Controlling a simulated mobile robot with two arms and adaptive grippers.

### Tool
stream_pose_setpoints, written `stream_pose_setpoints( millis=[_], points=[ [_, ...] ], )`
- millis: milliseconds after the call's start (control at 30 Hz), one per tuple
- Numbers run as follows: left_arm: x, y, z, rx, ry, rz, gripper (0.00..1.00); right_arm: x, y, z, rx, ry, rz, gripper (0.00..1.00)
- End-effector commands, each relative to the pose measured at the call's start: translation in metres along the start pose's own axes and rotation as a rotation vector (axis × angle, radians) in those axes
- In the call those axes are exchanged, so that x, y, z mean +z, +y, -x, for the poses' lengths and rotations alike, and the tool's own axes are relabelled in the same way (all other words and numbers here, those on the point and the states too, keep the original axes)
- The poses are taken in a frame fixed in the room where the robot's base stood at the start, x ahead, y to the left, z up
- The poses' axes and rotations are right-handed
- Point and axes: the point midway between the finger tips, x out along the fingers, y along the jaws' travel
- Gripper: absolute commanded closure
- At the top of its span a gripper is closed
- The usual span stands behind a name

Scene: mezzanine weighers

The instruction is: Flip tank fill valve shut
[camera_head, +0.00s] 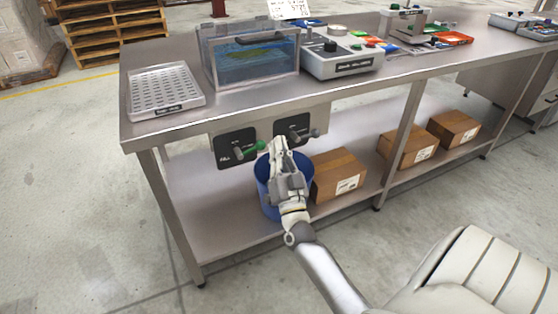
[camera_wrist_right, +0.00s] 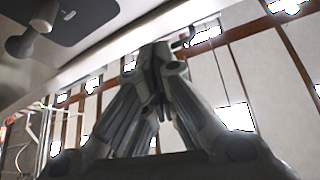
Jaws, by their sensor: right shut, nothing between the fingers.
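The tank fill valve (camera_head: 252,147) is on the left black plate under the table's front edge. Its green handle points to the right, roughly level. A second valve with a grey handle (camera_head: 306,134) is on the right black plate. My right gripper (camera_head: 278,145) is shut and empty, just right of the green handle's end and in front of the panel; I cannot tell whether it touches. In the right wrist view the shut fingers (camera_wrist_right: 160,55) point up, with a dark plate and grey knob (camera_wrist_right: 28,40) at upper left. My left gripper is not in view.
The water tank (camera_head: 250,62) stands on the steel table above the panel, beside a perforated tray (camera_head: 165,88) and a bench instrument (camera_head: 338,60). A blue bucket (camera_head: 264,190) and cardboard boxes (camera_head: 338,174) stand on the lower shelf, partly behind my arm.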

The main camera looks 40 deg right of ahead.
Motion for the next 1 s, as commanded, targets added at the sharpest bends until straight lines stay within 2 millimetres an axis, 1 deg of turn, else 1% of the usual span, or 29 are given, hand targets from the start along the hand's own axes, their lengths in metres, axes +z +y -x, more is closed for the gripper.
stream_pose_setpoints(
  millis=[33, 100, 200, 233, 267, 333, 500, 600, 733, 1000],
  points=[
    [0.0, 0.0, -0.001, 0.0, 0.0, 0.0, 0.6, -0.001, 0.0, -0.014, -0.001, 0.004, 0.0, 1.0],
    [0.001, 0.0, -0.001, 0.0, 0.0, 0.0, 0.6, -0.001, 0.0, -0.029, -0.001, 0.003, 0.0, 1.0],
    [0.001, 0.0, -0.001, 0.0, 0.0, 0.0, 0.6, -0.001, 0.0, -0.051, 0.0, 0.003, 0.0, 1.0],
    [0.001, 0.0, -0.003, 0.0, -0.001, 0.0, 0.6, 0.003, 0.001, -0.052, 0.0, -0.001, 0.0, 1.0],
    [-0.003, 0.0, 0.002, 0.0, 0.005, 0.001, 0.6, 0.01, 0.001, -0.047, 0.0, -0.006, 0.001, 1.0],
    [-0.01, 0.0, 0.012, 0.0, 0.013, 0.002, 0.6, 0.018, 0.001, -0.043, 0.0, -0.005, 0.001, 1.0],
    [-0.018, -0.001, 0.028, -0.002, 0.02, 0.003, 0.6, 0.032, 0.001, -0.039, -0.001, -0.004, 0.001, 1.0],
    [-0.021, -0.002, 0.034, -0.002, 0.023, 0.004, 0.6, 0.036, 0.001, -0.037, 0.0, -0.003, 0.001, 1.0],
    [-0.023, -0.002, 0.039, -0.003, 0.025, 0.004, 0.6, 0.039, 0.001, -0.036, 0.0, -0.003, 0.001, 1.0],
    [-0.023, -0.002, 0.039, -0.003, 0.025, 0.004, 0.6, 0.039, 0.001, -0.036, 0.0, -0.002, 0.001, 1.0]
  ],
)
